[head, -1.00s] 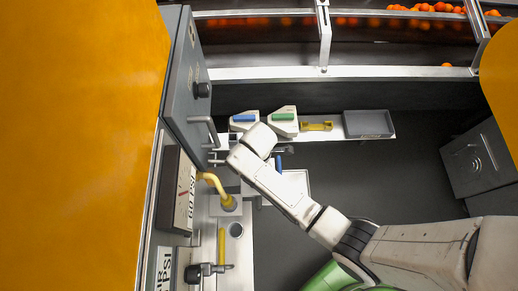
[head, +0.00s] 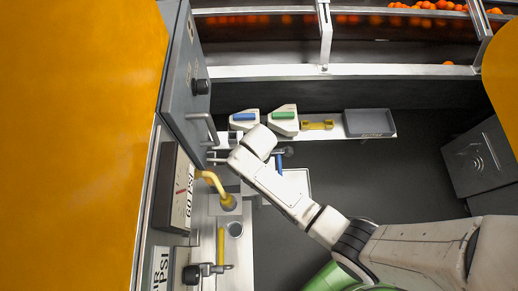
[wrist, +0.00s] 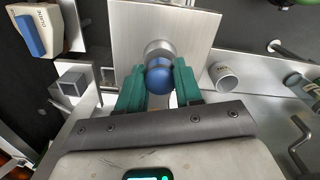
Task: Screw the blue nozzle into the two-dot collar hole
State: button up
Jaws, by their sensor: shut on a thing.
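In the wrist view, my gripper (wrist: 159,88) has its two green fingers shut on the blue nozzle (wrist: 158,77), whose rounded blue end faces the camera. A grey metal ring (wrist: 158,47), perhaps a collar, shows directly beyond the nozzle, against a pale square plate (wrist: 190,25). I cannot tell whether the nozzle sits in a hole or only lines up with it. No dot marks can be made out. In the head view, my wrist hides most of this spot, and a small blue piece (head: 279,161) shows beside it.
A pale cup (wrist: 225,77) stands right of the plate in the wrist view, and a square metal tube (wrist: 71,83) is on the left. In the head view, a yellow bent pipe (head: 216,185), a grey cabinet with a handle (head: 187,85) and a grey tray (head: 369,122) are nearby.

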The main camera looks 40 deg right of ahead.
jog(key=shift+f, duration=0.15)
jog(key=o, duration=1.1)
notch_tip(320, 180, up, 11)
jog(key=shift+f, duration=0.1)
